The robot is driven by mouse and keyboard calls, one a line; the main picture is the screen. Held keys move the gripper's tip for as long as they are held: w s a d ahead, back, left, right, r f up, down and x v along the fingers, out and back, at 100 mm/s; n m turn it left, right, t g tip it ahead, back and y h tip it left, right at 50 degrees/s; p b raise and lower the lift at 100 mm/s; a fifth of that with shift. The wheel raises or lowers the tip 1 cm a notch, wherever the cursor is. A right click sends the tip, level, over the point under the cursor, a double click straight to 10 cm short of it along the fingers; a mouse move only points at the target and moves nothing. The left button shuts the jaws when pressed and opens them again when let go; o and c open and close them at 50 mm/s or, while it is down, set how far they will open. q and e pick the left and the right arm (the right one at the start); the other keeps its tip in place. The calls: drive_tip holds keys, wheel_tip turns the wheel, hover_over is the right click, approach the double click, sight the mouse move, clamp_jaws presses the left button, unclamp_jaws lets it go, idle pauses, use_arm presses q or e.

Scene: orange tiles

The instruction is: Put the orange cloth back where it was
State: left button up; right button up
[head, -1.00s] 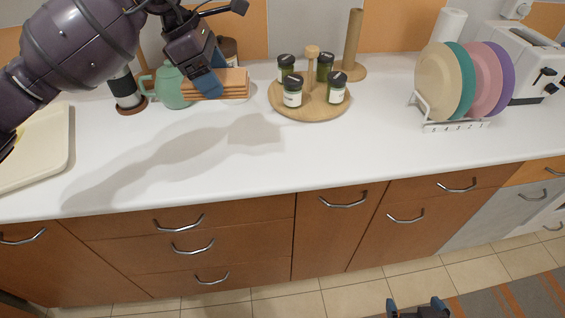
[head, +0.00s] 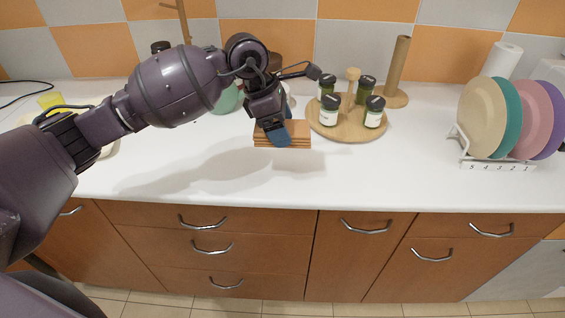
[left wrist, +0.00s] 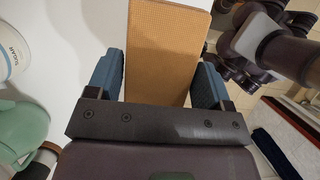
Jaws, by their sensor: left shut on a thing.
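The orange cloth (head: 297,136), folded into a flat layered stack, is held in my left gripper (head: 274,134) over the white counter, in front of the round wooden tray. I cannot tell whether its underside touches the counter. In the left wrist view the cloth (left wrist: 165,50) lies between the two blue fingers of my left gripper (left wrist: 158,82), which is shut on it. My right gripper is not in view in the head picture.
The round wooden tray (head: 338,133) holds several green jars and a wooden knob. A paper towel post (head: 397,65) stands behind it. A plate rack (head: 487,165) is at the right. A green teapot (left wrist: 20,130) is partly hidden. The white counter (head: 400,175) is clear in front.

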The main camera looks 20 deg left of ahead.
sight(287, 173)
use_arm(q)
wheel_tip(287, 173, down, 11)
drive_tip(key=shift+r+b, duration=0.1)
drive_tip(key=shift+b, duration=0.25)
idle(0.3)
drive_tip(key=shift+f, duration=0.25)
drive_tip(key=o, duration=0.9)
drive_tip(key=v, duration=1.2)
drive_tip(key=shift+a+r+p, duration=0.1)
drive_tip(key=shift+r+p, duration=0.15)
drive_tip(key=shift+p, duration=0.05)
drive_tip(key=shift+s+f, duration=0.1)
